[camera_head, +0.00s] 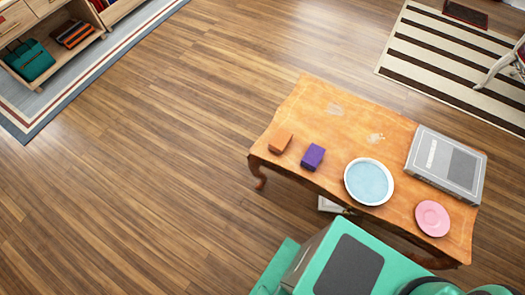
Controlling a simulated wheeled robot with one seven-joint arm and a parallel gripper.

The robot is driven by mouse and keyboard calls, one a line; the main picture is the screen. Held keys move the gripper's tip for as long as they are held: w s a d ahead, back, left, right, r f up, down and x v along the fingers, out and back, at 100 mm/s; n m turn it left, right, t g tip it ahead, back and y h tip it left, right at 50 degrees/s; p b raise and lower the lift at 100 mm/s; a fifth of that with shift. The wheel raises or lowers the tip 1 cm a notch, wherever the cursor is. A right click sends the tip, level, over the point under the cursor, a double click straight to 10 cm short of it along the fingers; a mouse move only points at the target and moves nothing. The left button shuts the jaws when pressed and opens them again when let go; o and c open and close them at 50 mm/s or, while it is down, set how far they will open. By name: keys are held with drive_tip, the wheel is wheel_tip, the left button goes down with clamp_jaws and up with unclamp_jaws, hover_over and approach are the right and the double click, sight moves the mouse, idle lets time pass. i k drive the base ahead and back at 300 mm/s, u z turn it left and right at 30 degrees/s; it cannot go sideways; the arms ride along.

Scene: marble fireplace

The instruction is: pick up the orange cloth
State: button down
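A small orange block-like piece (280,141), which I take to be the orange cloth, lies near the left end of the wooden table (310,99), close to its front edge. It looks like a compact folded shape; its fabric is too small to make out. A purple block-like piece (313,156) sits just to its right, with a small gap between them. My gripper is not in view. Only teal and dark parts of my own body show along the bottom edge.
On the table are a white-rimmed blue plate or bowl (369,181), a pink saucer (432,218) and a grey box (446,163). A striped rug (455,62) is at the upper right, a shelf unit (58,52) at the upper left. The floor left of the table is clear.

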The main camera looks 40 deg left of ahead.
sight(280, 141)
drive_tip(key=u, duration=0.15)
drive_tip(key=k, duration=0.1)
drive_tip(key=u, duration=2.75)
drive_tip(key=k, duration=0.8)
drive_tip(key=z, duration=1.3)
drive_tip(key=i, duration=0.5)
drive_tip(key=u, duration=0.05)
